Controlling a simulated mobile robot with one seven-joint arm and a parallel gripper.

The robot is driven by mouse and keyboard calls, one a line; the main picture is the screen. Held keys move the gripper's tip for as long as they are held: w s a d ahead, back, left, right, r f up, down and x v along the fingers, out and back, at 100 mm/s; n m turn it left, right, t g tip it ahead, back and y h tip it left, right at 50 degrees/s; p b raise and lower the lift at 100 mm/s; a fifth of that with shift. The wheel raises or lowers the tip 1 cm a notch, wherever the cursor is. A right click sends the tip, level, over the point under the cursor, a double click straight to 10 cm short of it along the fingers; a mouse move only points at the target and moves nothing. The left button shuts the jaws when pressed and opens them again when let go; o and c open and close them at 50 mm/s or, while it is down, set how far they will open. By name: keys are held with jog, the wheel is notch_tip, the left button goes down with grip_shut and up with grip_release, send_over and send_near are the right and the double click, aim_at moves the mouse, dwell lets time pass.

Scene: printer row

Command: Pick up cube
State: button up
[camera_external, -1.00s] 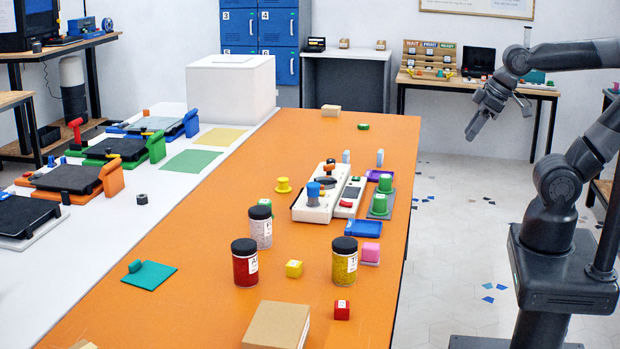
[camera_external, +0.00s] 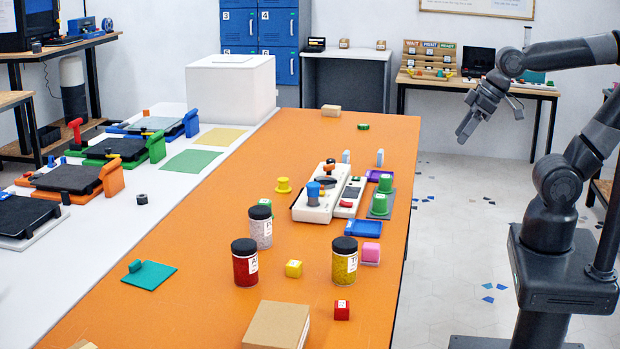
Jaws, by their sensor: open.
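Several small cubes are on the orange table (camera_external: 200,310); I cannot tell which one the task means. A red cube (camera_external: 342,310) with a white label is near the front right. A pink cube (camera_external: 370,253) is at the right edge, on a pink base. My gripper (camera_external: 461,137) is open and empty. It points down, off the table's right side, above the floor and well away from the cubes.
A red jar (camera_external: 245,267), a yellow jar (camera_external: 345,267) and a pale jar (camera_external: 260,232) stand close around the yellow cube. A cardboard box (camera_external: 276,325) is left of the red cube. A white device (camera_external: 322,198) and blue tray (camera_external: 362,229) lie behind. The table's left front is mostly clear.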

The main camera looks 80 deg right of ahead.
jog(key=w+a+f+t+y, duration=0.1)
jog(key=w+a+f+y, duration=0.15)
jog(key=w+a, duration=0.7)
jog(key=t, duration=0.6)
send_near(342, 309)
jog(key=w+d, duration=0.1)
jog(key=d, duration=0.1)
jog(key=w+d, duration=0.1)
jog(key=d, duration=0.1)
jog(key=shift+w, duration=0.2)
jog(key=s+a+f+t, duration=0.1)
jog(key=s+a+f+n+t, duration=0.1)
jog(key=f, duration=0.1)
jog(key=shift+s+n, duration=0.3)
jog(key=shift+s, duration=0.05)
jog(key=shift+s+a+f+t, duration=0.3)
jog(key=shift+s+f+t, duration=0.05)
jog(key=shift+s+t, duration=0.15)
jog(key=x, duration=1.1)
jog(key=shift+r, duration=0.1)
